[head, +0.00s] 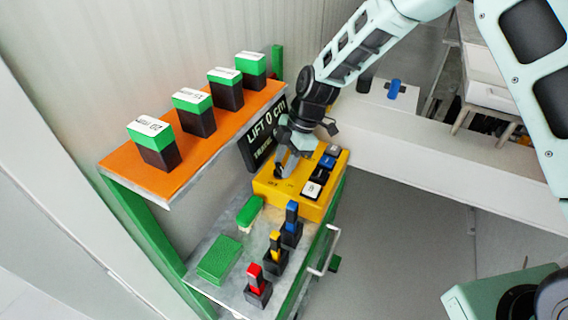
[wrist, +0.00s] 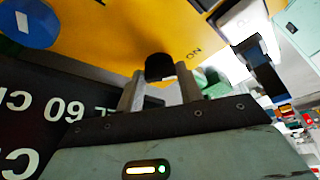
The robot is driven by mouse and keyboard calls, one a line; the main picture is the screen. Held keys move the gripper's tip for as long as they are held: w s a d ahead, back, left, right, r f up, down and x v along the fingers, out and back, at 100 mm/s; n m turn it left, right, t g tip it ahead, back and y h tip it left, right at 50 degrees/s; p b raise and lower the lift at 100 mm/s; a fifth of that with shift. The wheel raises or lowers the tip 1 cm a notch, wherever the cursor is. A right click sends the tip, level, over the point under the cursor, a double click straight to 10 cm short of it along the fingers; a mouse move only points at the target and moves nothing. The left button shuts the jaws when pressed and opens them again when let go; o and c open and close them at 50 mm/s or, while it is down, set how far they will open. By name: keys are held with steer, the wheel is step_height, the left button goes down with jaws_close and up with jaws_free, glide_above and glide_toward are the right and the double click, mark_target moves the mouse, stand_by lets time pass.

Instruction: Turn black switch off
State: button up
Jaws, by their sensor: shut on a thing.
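The black switch (wrist: 159,66) is a round knob on the face of the yellow control box (head: 316,209). My gripper (wrist: 160,88) has one finger on each side of the knob in the wrist view and is shut on it. A small white mark shows on the knob's lower edge. The word ON is printed on the yellow face to the right of the knob. In the head view my gripper (head: 287,170) reaches down onto the left part of the box, and its fingers largely hide the switch there.
A black display (head: 266,133) reading LIFT 0 cm stands close behind my gripper. A blue knob (wrist: 28,22) shows at upper left in the wrist view. White (head: 312,190) and blue buttons sit on the box. An orange shelf (head: 185,165) with green-black blocks is at left.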

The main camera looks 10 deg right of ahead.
steer(key=m+b, duration=0.1)
steer(key=m+t+b, duration=0.1)
steer(key=m, duration=0.1)
steer(key=m+t+b, duration=0.1)
steer(key=m+b, duration=0.1)
steer(key=shift+s+f, duration=0.1)
steer(key=shift+s, duration=0.15)
steer(key=m+t, duration=0.1)
steer(key=m, duration=0.1)
steer(key=m+b, duration=0.1)
steer(key=m, duration=0.2)
steer(key=shift+s+t+h+b, duration=0.2)
steer(key=shift+t+h+b, duration=0.1)
steer(key=shift+t, duration=0.1)
steer(key=shift+m, duration=0.3)
steer(key=o, duration=1)
steer(key=shift+r, duration=0.2)
steer(key=b+v, duration=0.2)
steer(key=v, duration=1.5)
steer(key=shift+s+d+r, duration=0.1)
steer(key=shift+s+d, duration=0.05)
